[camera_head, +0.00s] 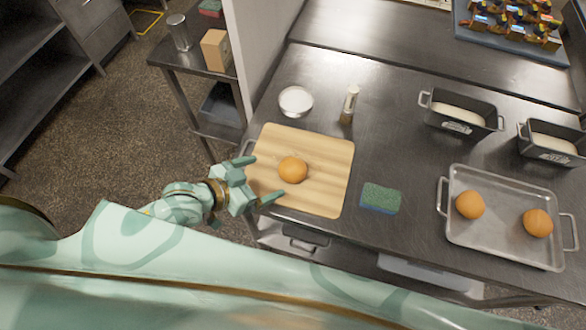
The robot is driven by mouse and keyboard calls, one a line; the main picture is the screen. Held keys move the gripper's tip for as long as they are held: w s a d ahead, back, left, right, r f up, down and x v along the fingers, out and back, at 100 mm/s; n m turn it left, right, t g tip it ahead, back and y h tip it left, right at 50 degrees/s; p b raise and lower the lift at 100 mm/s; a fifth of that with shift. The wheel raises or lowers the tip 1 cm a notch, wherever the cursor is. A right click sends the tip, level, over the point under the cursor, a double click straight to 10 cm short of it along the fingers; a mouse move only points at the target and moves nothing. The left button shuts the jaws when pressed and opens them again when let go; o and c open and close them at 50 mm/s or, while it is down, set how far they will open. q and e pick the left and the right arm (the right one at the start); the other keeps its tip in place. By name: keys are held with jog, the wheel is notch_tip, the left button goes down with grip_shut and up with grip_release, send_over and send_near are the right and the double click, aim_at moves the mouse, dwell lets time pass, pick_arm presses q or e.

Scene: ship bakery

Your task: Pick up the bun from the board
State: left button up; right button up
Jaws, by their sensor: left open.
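The bun (292,170) is round and orange-brown and lies near the middle of the wooden board (328,188). The board lies at the left end of the steel counter. My left gripper (262,180) is open at the board's left edge, with its two fingers spread toward the bun. My right gripper is not in view.
A white bowl (295,101) and a small shaker (349,104) stand behind the board. A green and blue sponge (380,198) lies to its right. A metal tray (500,247) with two buns and two loaf tins (460,113) (553,142) are further right.

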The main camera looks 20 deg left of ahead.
aim_at(283, 172)
pick_arm(q)
jog(key=x, duration=0.4)
jog(key=shift+b, duration=0.3)
jog(key=x, duration=0.2)
jog(key=b+x, duration=0.1)
jog(key=x, duration=0.1)
jog(key=shift+d+f, duration=0.15)
jog(key=shift+f, duration=0.3)
jog(key=shift+w+d+f, duration=0.2)
jog(key=shift+w+d, duration=0.05)
jog(key=shift+w, duration=0.1)
jog(key=c, duration=1.1)
